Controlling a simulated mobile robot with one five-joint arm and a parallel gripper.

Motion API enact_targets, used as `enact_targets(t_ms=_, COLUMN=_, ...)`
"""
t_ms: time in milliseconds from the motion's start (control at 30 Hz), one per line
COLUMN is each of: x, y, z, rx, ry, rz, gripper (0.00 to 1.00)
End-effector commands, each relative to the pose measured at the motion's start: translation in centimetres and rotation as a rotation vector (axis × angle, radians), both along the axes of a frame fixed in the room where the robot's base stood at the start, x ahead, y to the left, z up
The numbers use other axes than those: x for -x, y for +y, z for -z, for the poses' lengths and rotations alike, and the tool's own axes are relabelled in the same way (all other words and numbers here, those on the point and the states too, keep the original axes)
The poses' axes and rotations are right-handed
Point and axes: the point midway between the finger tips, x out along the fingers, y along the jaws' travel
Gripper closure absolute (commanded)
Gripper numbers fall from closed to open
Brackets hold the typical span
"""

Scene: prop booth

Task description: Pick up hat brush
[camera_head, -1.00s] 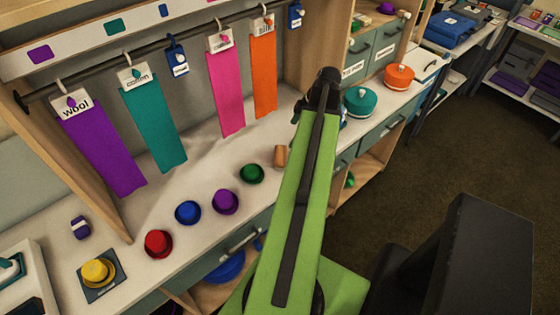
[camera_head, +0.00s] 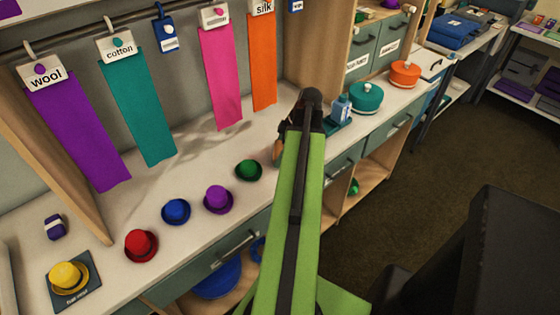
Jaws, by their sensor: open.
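My gripper (camera_head: 306,112) is the dark end of my green arm, above the right part of the white counter (camera_head: 215,245). My arm hides most of its jaws; it is open. A small brown thing (camera_head: 277,151) shows just left of my gripper on the counter, partly hidden by it. It may be the hat brush, but its shape is too covered to be sure. I cannot tell whether my gripper touches it.
Small hats stand in a row: red (camera_head: 141,245), blue (camera_head: 176,211), purple (camera_head: 218,199) and green (camera_head: 248,170). A yellow hat (camera_head: 68,276) sits on a dark mat. Right of my gripper are a blue bottle (camera_head: 341,108) and a teal round box (camera_head: 366,99).

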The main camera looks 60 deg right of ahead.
Motion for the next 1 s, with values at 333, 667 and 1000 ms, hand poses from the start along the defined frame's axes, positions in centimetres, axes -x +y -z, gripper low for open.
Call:
enact_targets(t_ms=333, x=0.0, y=0.0, z=0.0, rx=0.000, ry=0.000, rz=0.001, gripper=0.18)
enact_targets(t_ms=667, x=0.0, y=0.0, z=0.0, rx=-0.001, ry=0.000, rz=0.002, gripper=0.56)
enact_targets(t_ms=1000, x=0.0, y=0.0, z=-1.7, rx=0.000, ry=0.000, rz=0.002, gripper=0.56)
